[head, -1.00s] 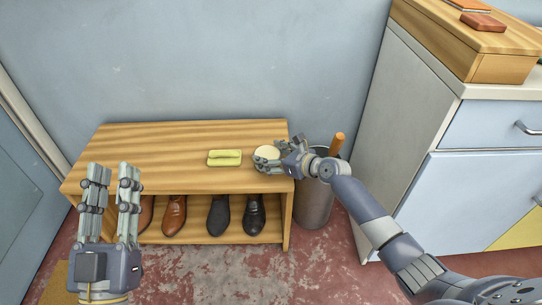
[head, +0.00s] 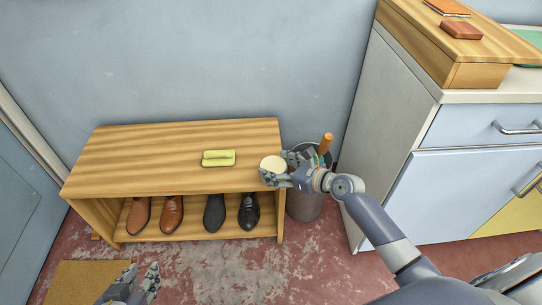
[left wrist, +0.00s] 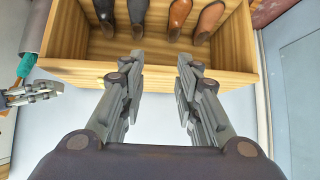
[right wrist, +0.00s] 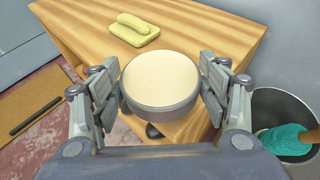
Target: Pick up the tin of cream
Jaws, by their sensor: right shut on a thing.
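The tin of cream (head: 273,164) is round with a pale cream top and a grey side. It is at the right front corner of the wooden shoe bench (head: 130,165). My right gripper (head: 274,172) is shut on it. In the right wrist view the tin (right wrist: 160,78) sits between the two fingers, with the bench top behind and below it. I cannot tell for sure whether it still touches the bench. My left gripper (head: 142,278) is open and empty, low in front of the bench; its fingers (left wrist: 160,75) are spread apart in the left wrist view.
Brown and black shoes (head: 214,212) stand on the shelf below. A grey bin (head: 305,205) with an orange-handled item is right of the bench. A pale blue cabinet (head: 440,190) stands further right. A mat (head: 88,282) lies front left.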

